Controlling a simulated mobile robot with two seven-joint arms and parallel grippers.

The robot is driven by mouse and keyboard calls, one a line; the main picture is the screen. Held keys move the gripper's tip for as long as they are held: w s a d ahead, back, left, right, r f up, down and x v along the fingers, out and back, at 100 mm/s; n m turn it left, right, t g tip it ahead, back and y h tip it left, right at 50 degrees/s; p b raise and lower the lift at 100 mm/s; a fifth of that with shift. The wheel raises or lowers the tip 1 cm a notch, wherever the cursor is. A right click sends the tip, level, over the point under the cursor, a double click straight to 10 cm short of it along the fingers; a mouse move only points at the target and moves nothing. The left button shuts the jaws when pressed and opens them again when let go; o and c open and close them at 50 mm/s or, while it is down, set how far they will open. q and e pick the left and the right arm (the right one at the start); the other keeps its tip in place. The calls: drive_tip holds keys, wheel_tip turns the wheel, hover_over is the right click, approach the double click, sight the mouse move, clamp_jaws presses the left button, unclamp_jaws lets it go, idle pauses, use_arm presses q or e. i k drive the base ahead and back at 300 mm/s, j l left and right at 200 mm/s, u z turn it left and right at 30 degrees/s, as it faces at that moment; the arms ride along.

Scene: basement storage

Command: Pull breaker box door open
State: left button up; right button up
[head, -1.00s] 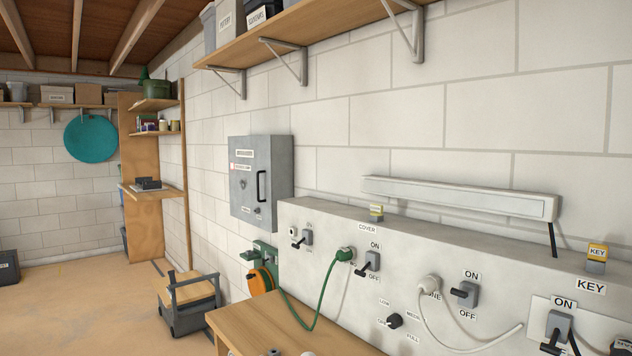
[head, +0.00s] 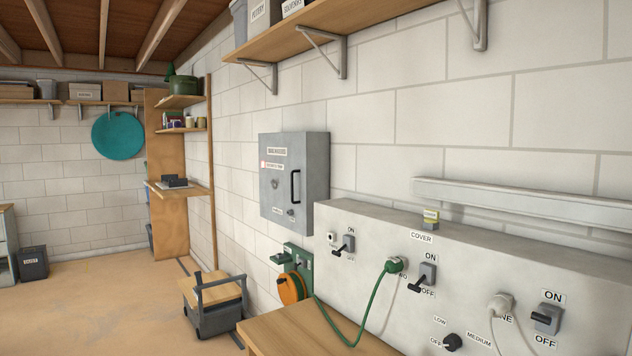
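The grey metal breaker box (head: 318,178) hangs on the white block wall, near the middle of the head view. Its door (head: 277,200) faces left toward the room and looks shut. A black vertical bar handle (head: 295,187) sits near the door's right edge. A small round lock and labels show on the door. Neither of my grippers shows in the head view.
A grey panel with switches (head: 470,250) and a wooden bench (head: 290,335) stand in front and to the right of the box. A low cart (head: 213,305) is on the floor below left. A wooden shelf (head: 345,32) is overhead. Open floor (head: 110,310) lies at left.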

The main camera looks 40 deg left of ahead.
sight(294, 167)
drive_tip(key=j+z, duration=0.35)
drive_tip(key=j, duration=0.4)
drive_tip(key=j+z, duration=0.3)
drive_tip(key=j, duration=1)
drive_tip(key=k+j+z, duration=0.1)
drive_tip(key=j, duration=0.35)
drive_tip(key=k+j, duration=0.1)
drive_tip(key=j, duration=0.35)
drive_tip(key=j+z, duration=0.1)
drive_tip(key=j, duration=0.4)
drive_tip(key=k+j, duration=0.15)
drive_tip(key=j, duration=0.3)
drive_tip(key=z, duration=0.05)
